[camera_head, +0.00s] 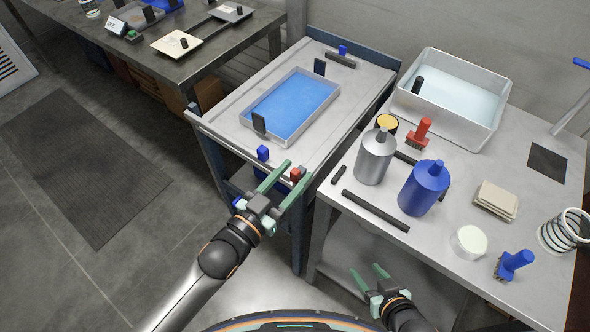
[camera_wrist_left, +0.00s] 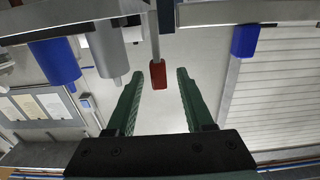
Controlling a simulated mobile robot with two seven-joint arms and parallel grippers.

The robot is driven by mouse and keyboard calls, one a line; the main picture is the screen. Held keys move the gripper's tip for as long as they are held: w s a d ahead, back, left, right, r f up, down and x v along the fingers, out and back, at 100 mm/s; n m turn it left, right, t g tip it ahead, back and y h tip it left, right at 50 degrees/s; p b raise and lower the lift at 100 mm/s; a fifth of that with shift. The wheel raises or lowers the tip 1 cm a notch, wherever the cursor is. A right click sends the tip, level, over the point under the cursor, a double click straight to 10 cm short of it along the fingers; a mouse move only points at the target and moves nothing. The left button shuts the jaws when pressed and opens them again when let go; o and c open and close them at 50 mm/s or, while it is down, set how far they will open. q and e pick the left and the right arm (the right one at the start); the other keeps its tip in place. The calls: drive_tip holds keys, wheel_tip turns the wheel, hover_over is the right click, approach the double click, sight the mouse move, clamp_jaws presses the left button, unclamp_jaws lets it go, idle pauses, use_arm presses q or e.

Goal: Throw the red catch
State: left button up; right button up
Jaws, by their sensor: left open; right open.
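The red catch (camera_head: 295,174) is a small red block at the front edge of the grey cart top, near its right corner. My left gripper (camera_head: 297,171) is open, with its fingertips around the catch in the head view. In the left wrist view the red catch (camera_wrist_left: 158,75) shows between the open fingertips (camera_wrist_left: 160,75), with a gap on each side. It hangs at the end of a grey bar there. My right gripper (camera_head: 366,270) is open and empty, low in front of the right-hand bench.
A blue catch (camera_head: 263,153) sits left of the red one on the cart (camera_head: 226,122). The cart holds a tray of blue liquid (camera_head: 333,100). The right bench holds a grey bottle (camera_head: 375,158), a blue bottle (camera_head: 423,190) and a white tub (camera_head: 497,120). The left floor is clear.

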use_arm(q)
drive_tip(key=shift+w+d, duration=0.4)
clamp_jaws()
idle(1.3)
